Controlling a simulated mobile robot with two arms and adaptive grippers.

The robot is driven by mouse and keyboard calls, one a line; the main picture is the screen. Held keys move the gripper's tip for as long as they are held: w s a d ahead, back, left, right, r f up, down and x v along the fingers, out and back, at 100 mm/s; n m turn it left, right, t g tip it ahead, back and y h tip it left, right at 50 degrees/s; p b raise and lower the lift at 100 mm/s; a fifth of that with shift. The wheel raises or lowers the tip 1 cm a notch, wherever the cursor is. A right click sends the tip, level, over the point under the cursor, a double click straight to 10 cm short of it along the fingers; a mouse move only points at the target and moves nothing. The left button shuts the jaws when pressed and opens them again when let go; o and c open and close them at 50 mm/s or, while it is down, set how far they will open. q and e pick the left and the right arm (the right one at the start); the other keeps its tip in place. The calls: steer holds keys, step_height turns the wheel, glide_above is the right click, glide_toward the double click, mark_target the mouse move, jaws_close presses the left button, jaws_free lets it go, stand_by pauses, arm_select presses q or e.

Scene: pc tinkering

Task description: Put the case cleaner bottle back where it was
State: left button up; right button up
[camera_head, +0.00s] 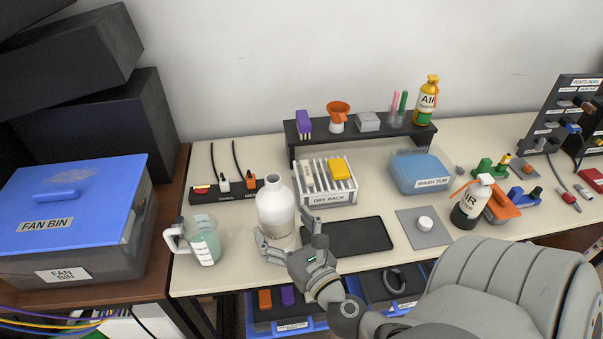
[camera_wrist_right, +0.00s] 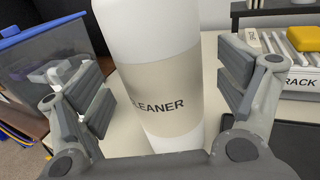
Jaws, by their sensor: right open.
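The case cleaner bottle (camera_head: 275,209) is white with a beige label and an open neck. It stands on the workbench (camera_head: 190,275) near the left end, between a jug and the dry rack. In the right wrist view the bottle (camera_wrist_right: 155,75) fills the middle, with "CLEANER" readable on its label. My right gripper (camera_head: 286,243) is open at the bottle's front, with one finger on each side of it. In the right wrist view the gripper (camera_wrist_right: 165,95) shows gaps between both fingers and the bottle. The left gripper is not in view.
A jug of greenish liquid (camera_head: 204,241) stands close left of the bottle. The dry rack (camera_head: 327,199) and a dark mat (camera_head: 345,234) are to its right. A power strip (camera_head: 226,189) lies behind. The fan bin (camera_head: 75,205) stands on a brown table at left.

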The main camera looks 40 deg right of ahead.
steer(key=s+a+b, duration=0.1)
steer(key=s+b, duration=0.3)
steer(key=s, duration=0.4)
steer(key=shift+s+a, duration=0.2)
steer(key=shift+s, duration=0.15)
